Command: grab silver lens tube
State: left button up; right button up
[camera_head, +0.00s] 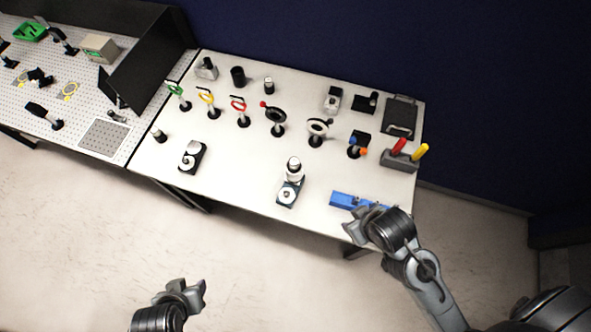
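Several small cylinders stand on the white table (235,180), and I cannot tell for certain which is the silver lens tube. A pale silvery cylinder (294,167) stands upright near the middle front, just behind a dark-based mount. A small dark cylinder with a light top (268,86) stands at the back. A similar short one (158,135) stands at the left edge. My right gripper (357,226) is open and empty at the table's front right edge, beside the blue block. My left gripper (181,291) is open and empty, in front of the table over the floor.
A blue block (345,199) lies at the front right, partly behind my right gripper. A row of posts with coloured rings (239,108) crosses the table's middle. A holder with red and yellow handles (402,157) stands at the right.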

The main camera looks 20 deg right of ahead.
dwell(0.3)
pick_arm(q)
jog(key=o, duration=1)
